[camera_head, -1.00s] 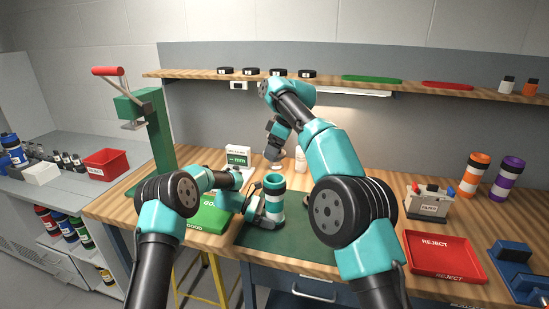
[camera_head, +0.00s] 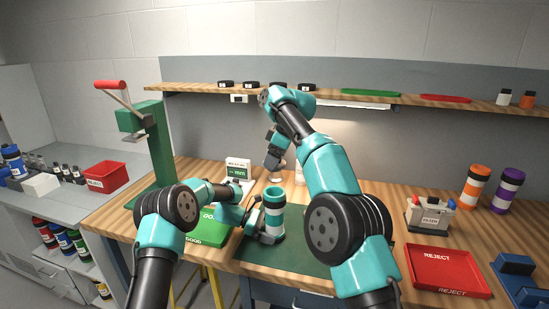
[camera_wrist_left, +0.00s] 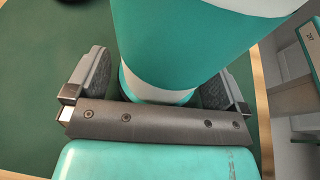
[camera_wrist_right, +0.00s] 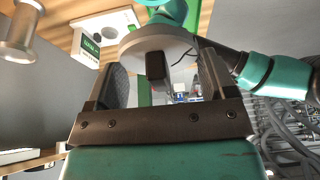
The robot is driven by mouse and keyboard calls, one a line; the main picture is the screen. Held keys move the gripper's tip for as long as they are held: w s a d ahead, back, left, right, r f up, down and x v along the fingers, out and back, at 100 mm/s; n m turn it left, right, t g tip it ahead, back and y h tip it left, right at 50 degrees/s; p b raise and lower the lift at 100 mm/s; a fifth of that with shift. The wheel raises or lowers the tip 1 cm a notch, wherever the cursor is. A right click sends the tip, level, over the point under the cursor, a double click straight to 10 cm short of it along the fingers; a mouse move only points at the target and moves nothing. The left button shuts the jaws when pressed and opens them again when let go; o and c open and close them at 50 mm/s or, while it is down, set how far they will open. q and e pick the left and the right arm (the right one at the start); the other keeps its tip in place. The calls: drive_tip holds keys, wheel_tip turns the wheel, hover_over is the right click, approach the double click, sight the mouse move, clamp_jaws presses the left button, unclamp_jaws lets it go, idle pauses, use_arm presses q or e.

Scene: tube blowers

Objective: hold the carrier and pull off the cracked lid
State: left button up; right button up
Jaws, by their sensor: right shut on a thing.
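The carrier (camera_head: 272,218), a teal and white cylinder, stands upright on the green mat (camera_head: 310,262). My left gripper (camera_head: 258,224) has its fingers on either side of the carrier. My right gripper (camera_head: 272,158) is above the carrier. In the right wrist view its fingers (camera_wrist_right: 160,85) are shut on a grey round lid (camera_wrist_right: 150,40) with a black block on it. The lid appears apart from the carrier. I cannot make out the crack for certain.
A red reject tray (camera_head: 447,268) lies at the right. A green tray (camera_head: 207,235) is left of the carrier. A green press (camera_head: 160,150) stands behind my left arm. A grey box (camera_head: 430,215) and orange and purple cylinders stand at the right. A shelf (camera_head: 330,97) runs behind.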

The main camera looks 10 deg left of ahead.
use_arm(q)
drive_tip(key=v, duration=1.2)
drive_tip(key=shift+a, duration=0.1)
